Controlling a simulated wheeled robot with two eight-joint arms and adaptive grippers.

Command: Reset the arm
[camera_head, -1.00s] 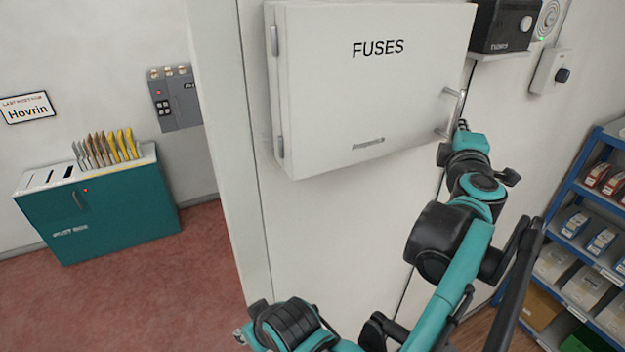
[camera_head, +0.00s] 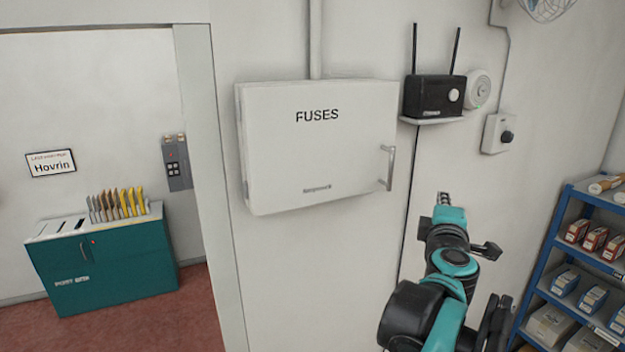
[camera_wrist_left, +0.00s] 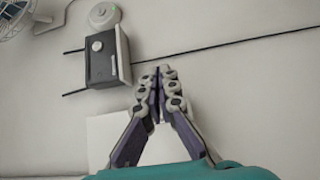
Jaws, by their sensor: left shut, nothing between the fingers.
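My left gripper (camera_head: 443,198) is shut and empty. In the head view it is in front of the wall, below and to the right of the fuse box's handle (camera_head: 387,168), with a visible gap between them. The white fuse box (camera_head: 318,150), marked FUSES, hangs on the wall with its door shut. In the left wrist view my left gripper's fingers (camera_wrist_left: 159,78) meet at the tips with nothing between them. Part of the white box (camera_wrist_left: 104,138) shows behind them there. My right gripper is out of view.
A black router (camera_head: 435,96) stands on a small wall shelf above the gripper, beside a round white device (camera_head: 478,88) and a knob switch (camera_head: 498,133). A blue rack (camera_head: 560,235) with boxes is at the right. A teal post box (camera_head: 105,265) stands at the left.

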